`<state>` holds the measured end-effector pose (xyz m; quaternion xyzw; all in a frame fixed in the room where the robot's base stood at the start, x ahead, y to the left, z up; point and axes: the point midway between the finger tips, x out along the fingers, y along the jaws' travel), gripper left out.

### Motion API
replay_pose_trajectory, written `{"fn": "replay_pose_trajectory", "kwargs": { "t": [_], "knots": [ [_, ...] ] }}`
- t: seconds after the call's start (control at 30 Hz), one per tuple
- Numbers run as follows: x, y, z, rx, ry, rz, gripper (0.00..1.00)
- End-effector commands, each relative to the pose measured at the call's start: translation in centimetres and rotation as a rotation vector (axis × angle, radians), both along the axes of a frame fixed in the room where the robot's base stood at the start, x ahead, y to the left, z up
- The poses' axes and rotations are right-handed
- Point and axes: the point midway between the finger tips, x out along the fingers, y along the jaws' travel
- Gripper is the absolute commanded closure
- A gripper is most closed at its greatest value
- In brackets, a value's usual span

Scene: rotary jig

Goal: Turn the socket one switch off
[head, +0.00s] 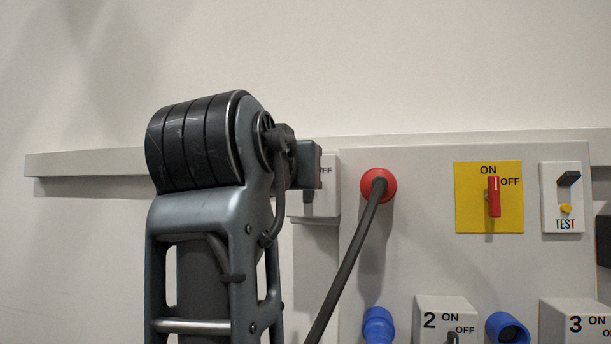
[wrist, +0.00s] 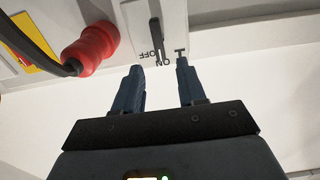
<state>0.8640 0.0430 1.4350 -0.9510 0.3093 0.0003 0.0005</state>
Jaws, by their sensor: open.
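The socket one switch (wrist: 156,38) is a dark lever on a white box, seen upside down in the wrist view. The lever lies roughly lengthwise, with its lower end between the ON and OFF marks, nearer ON. In the head view my arm hides most of this white box (head: 331,196); only its right side, part of OFF and a bit of the lever show. My gripper (wrist: 158,66) is open and empty. In the wrist view its two fingertips are just below the lever, one to each side, with no contact visible.
A red plug (head: 377,185) with a thick grey cable stands right of the switch box, close to the left finger in the wrist view. Further right are a yellow main switch (head: 467,215), a TEST unit (head: 549,205), box 2 (head: 425,306) and blue sockets (head: 378,325).

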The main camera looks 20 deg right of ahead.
Motion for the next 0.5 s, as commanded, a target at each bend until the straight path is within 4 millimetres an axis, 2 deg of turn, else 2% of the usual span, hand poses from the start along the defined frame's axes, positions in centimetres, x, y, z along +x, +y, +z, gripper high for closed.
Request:
{"fn": "replay_pose_trajectory", "kwargs": {
  "t": [0.3, 0.5],
  "knots": [
    [3.9, -2.9, 0.1, -0.002, 0.003, -0.002, 0.6],
    [5.0, -3.7, 0.0, -0.001, 0.001, 0.001, 0.6]
  ]
}}
